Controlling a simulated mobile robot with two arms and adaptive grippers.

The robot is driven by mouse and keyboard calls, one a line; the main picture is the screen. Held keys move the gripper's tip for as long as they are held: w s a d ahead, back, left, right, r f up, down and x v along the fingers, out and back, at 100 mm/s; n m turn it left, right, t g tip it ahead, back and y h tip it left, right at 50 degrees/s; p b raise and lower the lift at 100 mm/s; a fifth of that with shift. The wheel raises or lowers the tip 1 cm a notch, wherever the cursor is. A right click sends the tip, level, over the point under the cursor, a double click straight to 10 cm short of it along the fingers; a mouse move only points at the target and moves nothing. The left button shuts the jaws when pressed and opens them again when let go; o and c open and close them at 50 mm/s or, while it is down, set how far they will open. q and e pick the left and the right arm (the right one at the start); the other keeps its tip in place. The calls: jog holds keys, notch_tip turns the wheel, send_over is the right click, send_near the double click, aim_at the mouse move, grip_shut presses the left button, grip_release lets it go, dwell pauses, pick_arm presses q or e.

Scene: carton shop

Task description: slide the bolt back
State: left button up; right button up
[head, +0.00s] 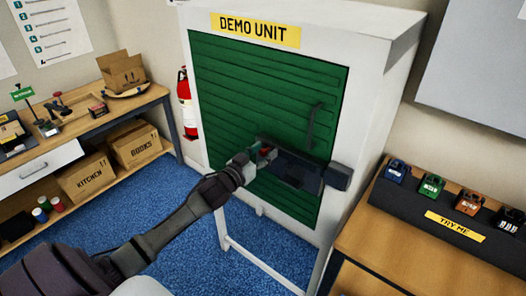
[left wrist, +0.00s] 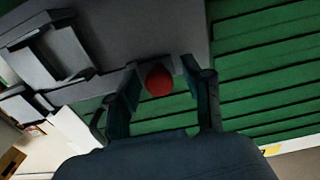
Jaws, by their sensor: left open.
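The demo unit is a white cabinet with a green slatted door (head: 265,85). A dark bolt assembly (head: 297,172) lies across the lower part of the door, and its right end reaches a dark block (head: 338,176) on the frame. My left gripper (head: 264,157) is at the left part of the bolt. In the left wrist view the bolt's red knob (left wrist: 159,80) sits between the two open fingers of my left gripper (left wrist: 165,82), with a gap visible on each side. The gripper partly hides the knob in the head view. My right gripper is not in view.
A dark handle (head: 315,125) stands out from the door above the bolt. A table at right bears a dark display stand (head: 408,215) with several small padlock-like items. A workbench (head: 110,117) with cartons stands at left. A fire extinguisher (head: 185,95) hangs beside the cabinet.

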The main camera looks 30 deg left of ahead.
pick_arm(q)
jog(key=shift+c, duration=0.2)
grip_shut()
jog(key=shift+a, duration=0.1)
jog(key=a, duration=0.4)
jog(key=shift+w+a+r, duration=0.1)
jog(key=shift+c, duration=1.3)
grip_release()
jog(key=o, duration=0.3)
jog(key=shift+a, duration=0.2)
jog(key=shift+d, duration=0.1)
